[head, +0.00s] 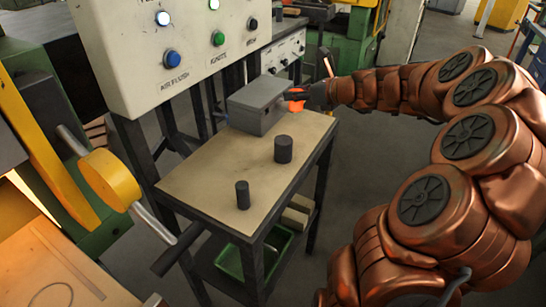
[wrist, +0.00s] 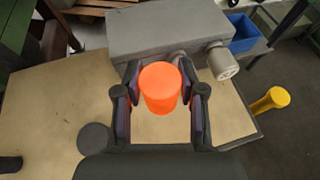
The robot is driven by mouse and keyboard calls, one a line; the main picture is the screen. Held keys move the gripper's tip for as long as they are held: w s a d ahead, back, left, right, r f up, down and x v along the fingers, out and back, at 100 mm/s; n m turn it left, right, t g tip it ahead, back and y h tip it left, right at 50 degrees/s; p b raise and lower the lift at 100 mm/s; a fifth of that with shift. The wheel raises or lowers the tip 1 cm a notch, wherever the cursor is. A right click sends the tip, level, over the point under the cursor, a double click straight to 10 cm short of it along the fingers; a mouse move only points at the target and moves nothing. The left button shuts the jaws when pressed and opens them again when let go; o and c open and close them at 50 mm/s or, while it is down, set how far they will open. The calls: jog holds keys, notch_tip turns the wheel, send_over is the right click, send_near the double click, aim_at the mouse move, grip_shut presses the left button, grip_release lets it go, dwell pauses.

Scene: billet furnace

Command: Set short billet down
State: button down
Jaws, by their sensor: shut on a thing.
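The short billet is a glowing orange cylinder (wrist: 160,88). My gripper (wrist: 160,100) is shut on it, with one dark finger on each side. In the wrist view it lies over the table top, in front of the grey box. In the head view my gripper (head: 304,96) is at the far right end of the table (head: 205,175), beside the grey box (head: 258,104). Only a bit of orange shows there (head: 296,106), the rest being hidden by the gripper. I cannot tell whether the billet touches the table.
Two dark cylinders stand on the table, a wider one (head: 283,149) and a narrower one (head: 242,195). A button panel (head: 170,50) rises behind. A yellow lever hub (head: 110,180) is at left. A green bin (head: 255,255) sits below. The table's left part is clear.

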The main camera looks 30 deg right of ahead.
jog(key=shift+w+d, duration=0.1)
jog(key=shift+d, duration=0.55)
jog(key=shift+b, duration=0.35)
jog(key=b, duration=0.1)
send_over(297, 135)
notch_tip(297, 135, down, 10)
jog(key=shift+r, duration=0.15)
jog(key=c, duration=0.7)
grip_release()
jog(key=v, duration=1.2)
